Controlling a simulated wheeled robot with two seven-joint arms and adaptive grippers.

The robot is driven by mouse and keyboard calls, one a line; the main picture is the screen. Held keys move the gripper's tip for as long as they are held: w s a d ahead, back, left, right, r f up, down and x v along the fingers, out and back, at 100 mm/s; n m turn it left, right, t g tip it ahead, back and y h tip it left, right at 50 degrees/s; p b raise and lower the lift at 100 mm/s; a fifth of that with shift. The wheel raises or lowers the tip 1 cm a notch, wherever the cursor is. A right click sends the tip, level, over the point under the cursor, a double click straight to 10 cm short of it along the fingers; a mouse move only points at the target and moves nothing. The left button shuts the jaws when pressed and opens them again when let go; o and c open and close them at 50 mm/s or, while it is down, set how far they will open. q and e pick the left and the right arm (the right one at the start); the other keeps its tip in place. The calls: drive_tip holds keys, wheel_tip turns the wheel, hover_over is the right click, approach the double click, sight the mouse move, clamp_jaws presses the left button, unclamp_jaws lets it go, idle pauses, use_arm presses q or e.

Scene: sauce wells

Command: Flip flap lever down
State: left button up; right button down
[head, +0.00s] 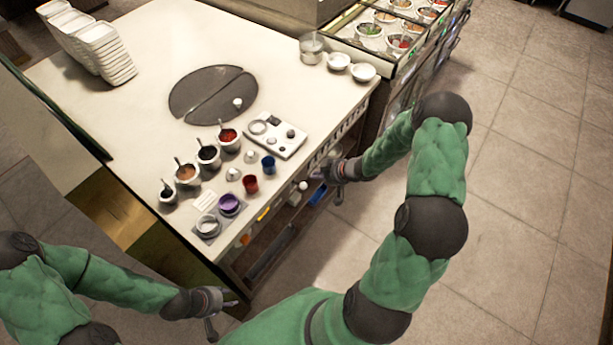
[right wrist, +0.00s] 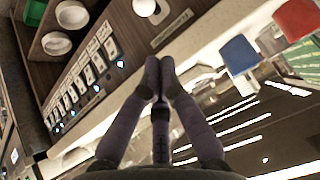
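My right gripper (head: 322,176) is just off the front edge of the counter (head: 130,110). In the right wrist view its two fingertips (right wrist: 160,66) meet with nothing seen between them, and they point toward the wooden front panel (right wrist: 110,25). That panel carries a row of small white switches (right wrist: 85,75) with lights. A white plate with a dark slot or lever (right wrist: 172,27) sits right of the row; I cannot tell which part is the flap lever. My left gripper (head: 222,303) hangs low in front of the counter's near corner, away from the panel; its finger opening is unclear.
A blue cup (head: 268,163) and a red cup (head: 250,184) stand near the counter edge, beside sauce pots (head: 208,157) and a white knob board (head: 276,135). A dark round plate (head: 205,90) lies farther back. The floor (head: 530,180) to the right is clear.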

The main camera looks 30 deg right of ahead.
sight(299, 184)
drive_tip(key=b+x, duration=0.3)
drive_tip(key=x, duration=0.6)
drive_tip(key=shift+w+a+f, duration=0.1)
drive_tip(key=shift+w+f, duration=0.05)
drive_tip(key=shift+f, duration=0.15)
